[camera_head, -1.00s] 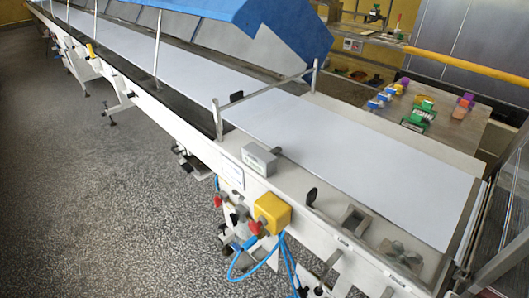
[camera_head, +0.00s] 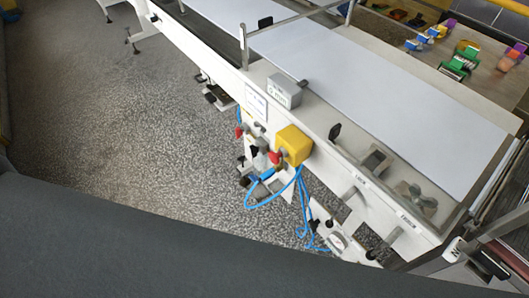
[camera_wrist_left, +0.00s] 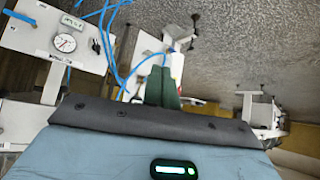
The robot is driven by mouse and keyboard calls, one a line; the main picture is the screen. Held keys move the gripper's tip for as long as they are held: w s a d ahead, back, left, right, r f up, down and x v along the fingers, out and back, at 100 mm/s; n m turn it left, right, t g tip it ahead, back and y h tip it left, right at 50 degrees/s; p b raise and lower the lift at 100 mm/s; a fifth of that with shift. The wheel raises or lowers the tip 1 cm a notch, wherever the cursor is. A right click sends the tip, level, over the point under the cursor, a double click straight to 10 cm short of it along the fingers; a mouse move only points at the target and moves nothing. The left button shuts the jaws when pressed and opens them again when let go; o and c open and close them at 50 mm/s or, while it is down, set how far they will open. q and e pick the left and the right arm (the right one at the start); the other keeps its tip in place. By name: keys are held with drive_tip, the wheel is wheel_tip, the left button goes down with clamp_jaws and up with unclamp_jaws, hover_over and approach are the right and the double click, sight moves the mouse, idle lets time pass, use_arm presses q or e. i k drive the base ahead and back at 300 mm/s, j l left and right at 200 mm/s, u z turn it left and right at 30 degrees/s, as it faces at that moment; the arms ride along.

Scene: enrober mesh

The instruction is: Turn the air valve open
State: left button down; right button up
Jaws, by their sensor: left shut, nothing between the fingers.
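My left gripper (camera_wrist_left: 163,88) shows dark green fingers, shut and empty, apart from the panel. My right gripper is out of view.
A yellow box (camera_head: 294,145) with a red knob (camera_head: 274,157) and a grey box (camera_head: 284,90) are on the side of the conveyor (camera_head: 400,85). Bare speckled floor (camera_head: 130,130) lies to the left. My dark arm fills the bottom of the head view.

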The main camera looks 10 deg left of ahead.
sight(239, 131)
drive_tip(key=i+j, duration=0.2)
drive_tip(key=j, duration=0.2)
drive_tip(key=i+j, duration=0.45)
drive_tip(key=j, duration=0.3)
drive_tip(key=i+j, duration=0.25)
drive_tip(key=j, duration=0.15)
drive_tip(key=l+z, duration=0.05)
